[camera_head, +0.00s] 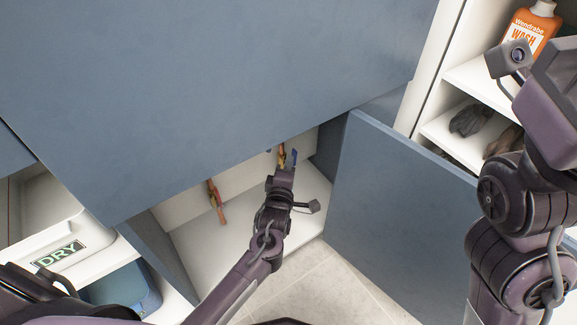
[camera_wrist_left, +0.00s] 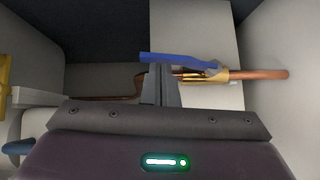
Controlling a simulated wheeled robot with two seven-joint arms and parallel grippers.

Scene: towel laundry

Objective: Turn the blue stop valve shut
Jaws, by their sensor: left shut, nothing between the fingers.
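The blue stop valve's lever (camera_head: 294,157) shows just beyond my left gripper (camera_head: 285,172), inside the open cabinet. In the left wrist view the blue lever (camera_wrist_left: 185,59) lies nearly along the copper pipe (camera_wrist_left: 262,74), slightly tilted. Its brass body (camera_wrist_left: 216,74) sits on that pipe. My left gripper (camera_wrist_left: 160,82) is shut and empty, its fingertips right at the lever's left half. I cannot tell whether they touch it. The gripper hides part of the valve in the head view. My right arm is at the right; its fingers are out of view.
A second copper pipe with a valve (camera_head: 214,192) stands to the left in the cabinet. The open blue door (camera_head: 395,215) bounds the right side. A white bin marked DRY (camera_head: 60,255) is at left; shelves with an orange bottle (camera_head: 533,30) are at upper right.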

